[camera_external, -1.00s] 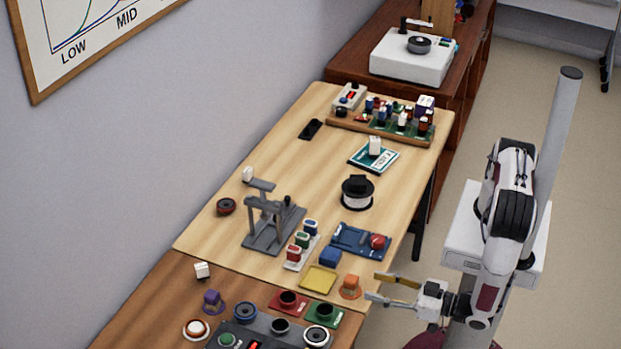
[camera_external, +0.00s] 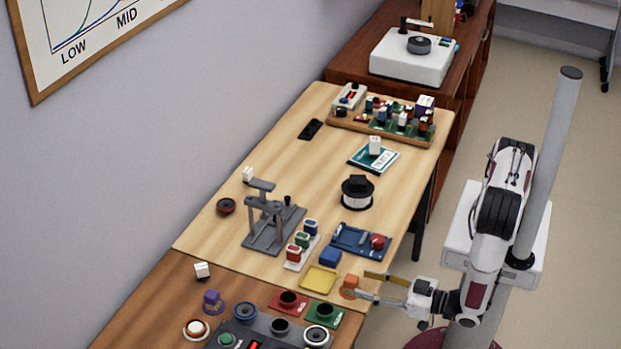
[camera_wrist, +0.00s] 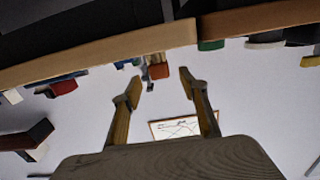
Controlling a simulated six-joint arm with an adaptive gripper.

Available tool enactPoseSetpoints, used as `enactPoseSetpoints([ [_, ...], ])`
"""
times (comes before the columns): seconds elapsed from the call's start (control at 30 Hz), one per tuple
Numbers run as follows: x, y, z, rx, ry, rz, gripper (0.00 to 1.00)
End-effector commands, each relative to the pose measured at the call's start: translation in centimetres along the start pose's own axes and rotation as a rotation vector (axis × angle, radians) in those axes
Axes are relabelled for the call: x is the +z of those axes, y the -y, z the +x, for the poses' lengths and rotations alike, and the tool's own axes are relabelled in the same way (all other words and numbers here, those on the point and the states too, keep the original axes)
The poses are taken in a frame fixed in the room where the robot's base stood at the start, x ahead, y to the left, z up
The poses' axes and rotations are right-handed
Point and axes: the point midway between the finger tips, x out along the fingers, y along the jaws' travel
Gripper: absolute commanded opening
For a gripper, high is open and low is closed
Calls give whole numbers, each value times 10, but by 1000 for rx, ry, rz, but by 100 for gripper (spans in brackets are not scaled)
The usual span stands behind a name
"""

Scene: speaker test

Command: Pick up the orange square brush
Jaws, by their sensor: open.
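The orange square brush (camera_external: 349,282) is at the right edge of the light wooden table, beside the yellow tray. In the outside view, the lower finger of my gripper (camera_external: 358,283) covers part of it. The wrist view appears upside down and shows a small orange block (camera_wrist: 159,71), probably the brush, between and beyond the fingertips of my gripper (camera_wrist: 160,80). The fingers are apart with nothing held between them. I cannot tell whether a finger touches the brush.
The yellow tray (camera_external: 319,279) lies left of the brush, with a blue block (camera_external: 330,257) behind it. A blue tray with a red knob (camera_external: 345,238) lies further back.

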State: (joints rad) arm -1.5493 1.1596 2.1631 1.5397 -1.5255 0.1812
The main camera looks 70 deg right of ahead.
Motion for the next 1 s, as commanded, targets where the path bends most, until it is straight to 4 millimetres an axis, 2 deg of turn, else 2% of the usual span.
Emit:
enactPoseSetpoints([
  [0.27,0,0,3,2,0,0,43],
  [0.8,4,0,46,2,-1,1,43],
  [1.0,4,0,52,1,0,1,43],
])
